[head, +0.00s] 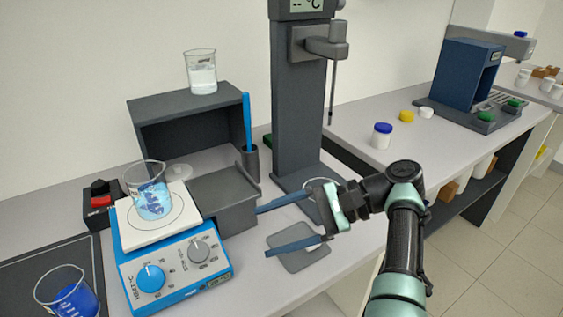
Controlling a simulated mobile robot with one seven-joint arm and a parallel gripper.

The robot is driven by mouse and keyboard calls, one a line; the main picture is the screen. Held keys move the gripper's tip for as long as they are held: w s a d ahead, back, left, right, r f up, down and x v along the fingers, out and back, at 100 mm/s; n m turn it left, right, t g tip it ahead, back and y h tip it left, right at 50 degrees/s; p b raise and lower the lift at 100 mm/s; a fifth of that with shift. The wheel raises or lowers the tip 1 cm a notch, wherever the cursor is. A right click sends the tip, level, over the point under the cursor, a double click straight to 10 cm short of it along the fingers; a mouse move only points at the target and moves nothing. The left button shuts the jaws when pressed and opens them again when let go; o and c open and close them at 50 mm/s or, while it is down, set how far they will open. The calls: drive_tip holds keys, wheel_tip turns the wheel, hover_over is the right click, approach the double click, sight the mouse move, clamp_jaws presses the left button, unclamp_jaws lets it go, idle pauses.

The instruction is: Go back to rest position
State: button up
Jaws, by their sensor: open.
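My gripper (290,225) is open and empty. Its two blue fingers point left, toward the grey box-like block (225,197) beside the hotplate. The upper finger's tip is close to that block; I cannot tell if they touch. The lower finger is above a small grey pad (297,258) on the bench. My arm reaches in from the lower right.
A blue hotplate (178,262) carries a beaker of blue liquid (151,195). Another blue beaker (68,295) stands at lower left. A clear beaker (201,75) sits on the dark shelf (190,104). A tall grey column (299,110) stands behind my gripper. Jars (381,137) stand on the right bench.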

drive_tip(key=w+a+r+n+t+h+p, duration=0.1)
drive_tip(key=w+r+n+t+h+p, duration=0.2)
drive_tip(key=w+r+t+h, duration=0.35)
drive_tip(key=w+r+n+t+h+p, duration=0.15)
drive_tip(key=w+r+t, duration=0.25)
drive_tip(key=r+t, duration=0.65)
drive_tip(key=s+d+r+n+t+h+p, duration=0.1)
drive_tip(key=s+r+t, duration=0.5)
drive_tip(key=s+r, duration=0.6)
drive_tip(key=s+d+r+n+t+h+p, duration=0.2)
drive_tip(key=s+r, duration=1.1)
drive_tip(key=r, duration=0.7)
drive_tip(key=n+t+h+p, duration=0.1)
drive_tip(key=n+t+h, duration=0.1)
drive_tip(key=t, duration=0.1)
drive_tip(key=shift+d+r+t+h, duration=0.25)
drive_tip(key=shift+d+t+h, duration=0.05)
drive_tip(key=shift+t, duration=0.1)
